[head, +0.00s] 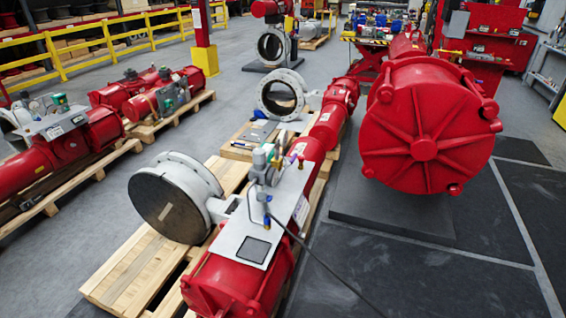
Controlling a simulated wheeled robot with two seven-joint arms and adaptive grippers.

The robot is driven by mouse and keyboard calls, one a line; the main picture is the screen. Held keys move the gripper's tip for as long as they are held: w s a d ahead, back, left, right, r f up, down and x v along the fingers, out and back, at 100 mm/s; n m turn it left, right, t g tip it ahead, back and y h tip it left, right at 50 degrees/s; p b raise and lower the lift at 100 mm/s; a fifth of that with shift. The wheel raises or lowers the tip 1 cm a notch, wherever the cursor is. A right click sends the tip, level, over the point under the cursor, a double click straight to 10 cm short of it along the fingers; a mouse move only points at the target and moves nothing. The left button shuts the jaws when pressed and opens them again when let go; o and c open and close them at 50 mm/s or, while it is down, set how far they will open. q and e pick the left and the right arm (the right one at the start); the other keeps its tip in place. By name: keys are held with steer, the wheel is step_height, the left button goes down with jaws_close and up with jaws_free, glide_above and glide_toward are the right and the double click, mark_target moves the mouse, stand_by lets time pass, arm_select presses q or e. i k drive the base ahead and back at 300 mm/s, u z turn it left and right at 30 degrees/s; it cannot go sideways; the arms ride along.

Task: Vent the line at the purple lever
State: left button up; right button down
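A red valve actuator (228,285) lies on a wooden pallet in the foreground, with a grey panel (243,226) on its top. A cluster of small fittings (266,165) stands at the panel's upper end. Blue parts (267,208) hang lower on the cluster, with a dark hose running from there to the lower right. Neither of my grippers is in view.
A round grey valve (172,198) is beside the panel on the left. A large red cylinder (424,140) stands to the right on a dark base (390,212). More red actuators (150,95) lie on pallets at left. Dark floor mats at the lower right are clear.

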mark_target(292, 160)
steer(key=z, duration=0.3)
steer(key=k, duration=0.95)
steer(key=z, duration=0.9)
steer(key=i, duration=1.9)
steer(key=u, duration=0.95)
steer(key=i, duration=1.05)
steer(key=u, duration=1.1)
